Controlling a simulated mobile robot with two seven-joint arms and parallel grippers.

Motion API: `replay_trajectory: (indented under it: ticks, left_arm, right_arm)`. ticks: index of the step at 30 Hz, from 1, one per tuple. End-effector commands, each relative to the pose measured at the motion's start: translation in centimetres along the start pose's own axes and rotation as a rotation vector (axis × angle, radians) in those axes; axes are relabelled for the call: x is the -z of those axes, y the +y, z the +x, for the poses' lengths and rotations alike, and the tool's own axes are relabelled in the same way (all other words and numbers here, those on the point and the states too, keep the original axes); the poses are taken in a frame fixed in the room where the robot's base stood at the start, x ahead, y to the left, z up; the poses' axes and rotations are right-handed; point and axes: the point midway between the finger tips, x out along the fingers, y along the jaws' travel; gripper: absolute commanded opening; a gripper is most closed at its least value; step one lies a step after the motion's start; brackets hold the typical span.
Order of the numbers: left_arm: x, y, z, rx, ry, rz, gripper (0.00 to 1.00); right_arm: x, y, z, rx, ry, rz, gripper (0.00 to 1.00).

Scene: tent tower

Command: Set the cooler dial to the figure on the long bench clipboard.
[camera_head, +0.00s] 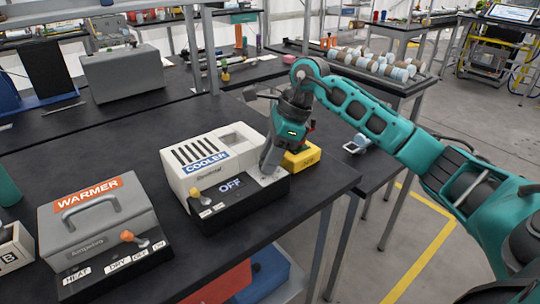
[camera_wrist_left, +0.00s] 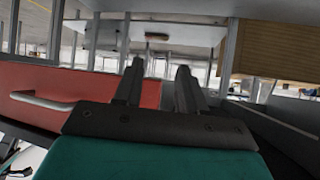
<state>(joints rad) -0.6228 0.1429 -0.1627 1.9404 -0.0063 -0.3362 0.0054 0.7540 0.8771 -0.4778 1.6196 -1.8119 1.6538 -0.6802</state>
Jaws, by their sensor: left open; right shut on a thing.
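The cooler (camera_head: 205,155) is a white box with a blue COOLER label on the black bench. Its dark front panel has a display (camera_head: 231,185) that reads OFF, and a yellow-knobbed lever (camera_head: 198,194) at its left. My right gripper (camera_head: 268,167) points down at the right end of the cooler's top. It is shut on what appears to be the cooler dial, which its fingers hide. My left gripper (camera_wrist_left: 158,72) shows in the left wrist view with its fingers apart and nothing between them. I cannot make out the clipboard or its figure.
The grey warmer (camera_head: 95,225) stands left of the cooler. A yellow block (camera_head: 301,157) is just behind my right gripper. A grey case (camera_head: 122,73) stands at the back left. Bare bench lies behind the cooler, and the bench edge is close on its right.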

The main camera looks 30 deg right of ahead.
Motion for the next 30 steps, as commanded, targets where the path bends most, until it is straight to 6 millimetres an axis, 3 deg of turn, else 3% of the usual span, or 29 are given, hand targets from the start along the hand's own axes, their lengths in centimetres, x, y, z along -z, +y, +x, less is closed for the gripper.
replay_trajectory:
  ticks: [30]
  left_arm:
    - [-1.2, 0.1, 0.7, -0.001, -0.003, -0.001, 0.41]
  right_arm:
    - [-0.3, 0.6, 0.2, 0.366, -0.001, 0.871, 0.05]
